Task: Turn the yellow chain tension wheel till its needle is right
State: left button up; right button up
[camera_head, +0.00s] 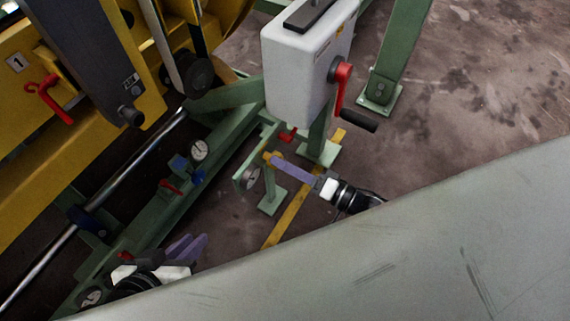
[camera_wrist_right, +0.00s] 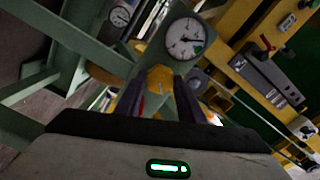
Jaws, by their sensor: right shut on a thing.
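The yellow wheel (camera_head: 268,157) sits on a green post beside the machine. In the right wrist view the yellow wheel (camera_wrist_right: 160,79) lies between my right gripper's fingers. My right gripper (camera_head: 274,160) is shut on it. A round white gauge (camera_wrist_right: 186,38) with a dark needle and a small green mark at its lower right is just beyond the wheel. The needle points to the right, apparently above the green mark. In the head view this gauge (camera_head: 251,178) is seen at a steep angle. My left gripper (camera_head: 197,243) is low at the left, away from the wheel; its finger gap is unclear.
A grey box (camera_head: 300,62) with a red crank (camera_head: 342,86) stands behind the wheel. Another gauge (camera_head: 199,150) and a red lever (camera_head: 170,187) are on the green frame to the left. Open floor (camera_head: 480,80) lies at the right.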

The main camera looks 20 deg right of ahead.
dwell(0.3)
jog(key=o, duration=1.1)
jog(key=p+v, duration=0.2)
jog(key=v, duration=0.8)
jog(key=shift+s+d, duration=0.15)
